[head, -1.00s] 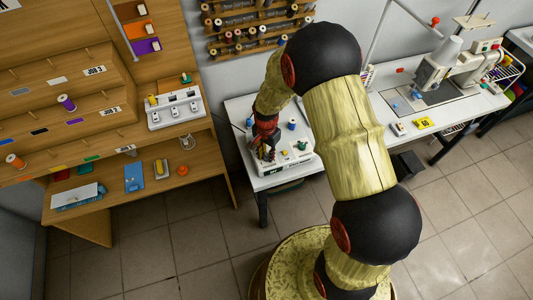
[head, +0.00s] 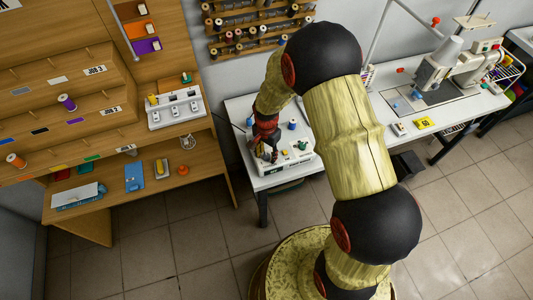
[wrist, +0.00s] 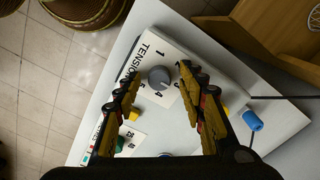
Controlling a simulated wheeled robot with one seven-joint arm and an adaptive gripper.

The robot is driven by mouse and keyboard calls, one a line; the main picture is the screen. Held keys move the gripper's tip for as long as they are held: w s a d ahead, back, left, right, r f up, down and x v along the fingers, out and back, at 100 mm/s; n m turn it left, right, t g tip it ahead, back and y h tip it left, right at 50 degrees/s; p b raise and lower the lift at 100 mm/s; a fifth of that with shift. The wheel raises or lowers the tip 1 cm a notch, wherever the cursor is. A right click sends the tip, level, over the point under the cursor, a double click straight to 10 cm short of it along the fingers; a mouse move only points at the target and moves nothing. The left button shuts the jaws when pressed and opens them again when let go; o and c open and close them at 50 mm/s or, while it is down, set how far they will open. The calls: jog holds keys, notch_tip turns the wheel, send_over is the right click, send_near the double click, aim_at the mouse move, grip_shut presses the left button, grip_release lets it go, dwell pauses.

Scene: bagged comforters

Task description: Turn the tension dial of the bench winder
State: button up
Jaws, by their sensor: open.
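The bench winder (head: 286,164) is a white box on the small white table, left of my arm in the head view. Its tension dial (wrist: 159,78) is a grey round knob beside a label reading "TENSION", with numbers around it, in the wrist view. My gripper (wrist: 156,88) is open and empty, its two fingers on either side of the dial in the picture, with no clear contact. In the head view my gripper (head: 264,150) is over the left part of the winder and hides the dial.
A blue spool (wrist: 253,120) stands beside the fingers, and a yellow part (wrist: 133,114) is near the left finger. A wooden desk (head: 160,150) stands to the left. A sewing machine (head: 436,75) is on the table at right.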

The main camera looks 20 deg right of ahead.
notch_tip(320, 180, up, 12)
dwell(0.6)
dwell(0.5)
notch_tip(320, 180, up, 2)
jog(key=n+g, duration=0.1)
jog(key=n, duration=0.5)
send_over(269, 165)
jog(key=s, duration=0.3)
jog(key=s+r+n+t+b, duration=0.1)
jog(key=s+r+n+t, duration=0.1)
jog(key=s+r, duration=0.6)
jog(key=s+r+n+t+b, duration=0.1)
jog(key=s+r+n+t, duration=0.2)
jog(key=s+r, duration=0.4)
notch_tip(269, 165, up, 7)
jog(key=shift+s+f+t, duration=0.1)
jog(key=shift+s+t, duration=0.3)
jog(key=shift+t, duration=0.4)
